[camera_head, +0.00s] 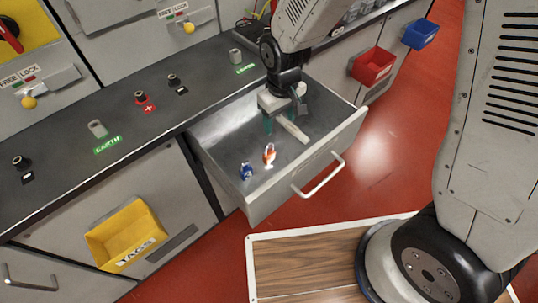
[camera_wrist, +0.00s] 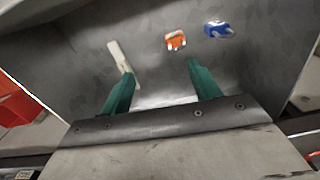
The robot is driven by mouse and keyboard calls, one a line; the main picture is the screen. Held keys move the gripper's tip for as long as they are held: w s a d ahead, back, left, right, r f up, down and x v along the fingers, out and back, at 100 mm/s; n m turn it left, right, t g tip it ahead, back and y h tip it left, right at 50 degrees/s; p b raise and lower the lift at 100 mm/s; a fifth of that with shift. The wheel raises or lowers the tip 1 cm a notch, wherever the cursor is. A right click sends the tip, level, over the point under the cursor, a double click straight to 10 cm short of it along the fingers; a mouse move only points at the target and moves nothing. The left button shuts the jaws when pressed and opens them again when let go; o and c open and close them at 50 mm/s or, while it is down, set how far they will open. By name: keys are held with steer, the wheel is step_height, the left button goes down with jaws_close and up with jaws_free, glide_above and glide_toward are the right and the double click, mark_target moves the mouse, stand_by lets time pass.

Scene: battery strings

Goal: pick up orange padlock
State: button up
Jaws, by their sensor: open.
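The orange padlock (camera_head: 269,154) lies in the open grey drawer (camera_head: 225,135), next to a blue padlock (camera_head: 246,171). In the wrist view the orange padlock (camera_wrist: 176,40) is ahead of my gripper, between the lines of its two fingers, and the blue padlock (camera_wrist: 217,29) is to its right. My gripper (camera_head: 283,122) is inside or just over the drawer, toward its far end. Its green fingers (camera_wrist: 158,82) are apart and nothing is between their tips. The orange padlock is apart from the fingers.
A pale stick-like piece (camera_head: 291,127) lies in the drawer beside my gripper; it also shows near the left finger (camera_wrist: 120,57). The drawer walls and front handle (camera_head: 318,178) surround the space. A yellow TAGS bin (camera_head: 125,236) and a red bin (camera_head: 372,66) hang outside.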

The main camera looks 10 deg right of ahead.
steer(key=n, duration=0.1)
glide_above(267, 152)
steer(key=f, duration=0.7)
steer(key=shift+w+f, duration=0.2)
steer(key=shift+w, duration=0.05)
step_height(267, 152, down, 8)
steer(key=shift+r, duration=0.25)
steer(key=c, duration=1.1)
